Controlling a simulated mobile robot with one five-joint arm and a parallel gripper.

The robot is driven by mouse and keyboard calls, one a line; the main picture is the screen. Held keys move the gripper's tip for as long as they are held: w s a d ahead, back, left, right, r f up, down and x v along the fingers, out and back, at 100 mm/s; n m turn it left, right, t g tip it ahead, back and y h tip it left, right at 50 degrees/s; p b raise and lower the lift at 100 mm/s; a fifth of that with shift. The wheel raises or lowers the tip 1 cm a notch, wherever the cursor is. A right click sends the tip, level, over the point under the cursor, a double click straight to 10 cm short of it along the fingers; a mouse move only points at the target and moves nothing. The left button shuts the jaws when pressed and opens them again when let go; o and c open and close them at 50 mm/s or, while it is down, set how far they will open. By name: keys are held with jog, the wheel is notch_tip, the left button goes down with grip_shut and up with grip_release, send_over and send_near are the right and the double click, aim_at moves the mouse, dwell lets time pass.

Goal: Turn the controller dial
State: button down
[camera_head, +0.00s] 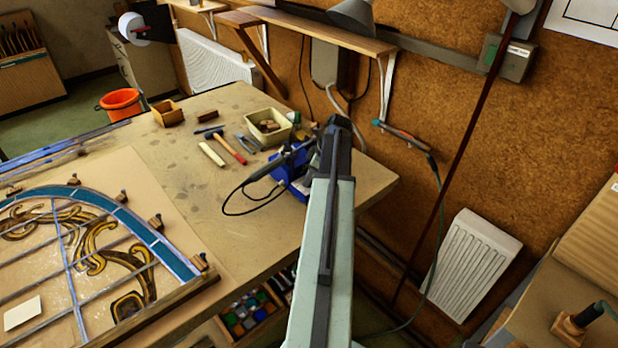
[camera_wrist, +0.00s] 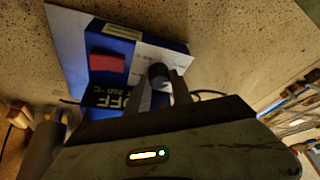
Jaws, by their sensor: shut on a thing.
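In the head view the blue controller (camera_head: 293,172) stands near the bench's right edge, partly hidden by my arm. The gripper's fingers are hidden there.
A soldering iron (camera_head: 262,168) with a looping black cable lies left of the controller. A cream tray (camera_head: 268,126), hammer (camera_head: 230,149) and pliers lie behind it. The leaded panel (camera_head: 110,262) fills the bench's left. A cork wall rises behind.

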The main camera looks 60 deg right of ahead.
jog(key=m, duration=0.2)
jog(key=m+h, duration=0.1)
jog(key=m, duration=0.1)
jog(key=m+h, duration=0.1)
jog(key=m, duration=0.1)
jog(key=shift+a, duration=0.25)
jog(key=m+h, duration=0.1)
jog(key=m, duration=0.2)
jog(key=m+g+h, duration=0.1)
jog(key=m, duration=0.2)
jog(key=shift+a+m+h, duration=0.1)
jog(key=shift+m+h, duration=0.2)
jog(key=m, duration=0.2)
jog(key=m+g, duration=0.1)
jog(key=shift+w+m+g+h, duration=0.2)
jog(key=shift+m+g+h, duration=0.1)
jog(key=shift+m+h, duration=0.1)
jog(key=m+g, duration=0.1)
jog(key=m, duration=0.2)
jog(key=shift+w+m, duration=0.1)
jog(key=shift+m, duration=0.2)
jog(key=m+g, duration=0.1)
jog(key=m, duration=0.2)
jog(key=m+g, duration=0.1)
jog(key=m, duration=0.2)
jog(key=shift+w+g, duration=0.1)
jog(key=shift+g, duration=0.2)
jog(key=c, duration=1.1)
grip_release()
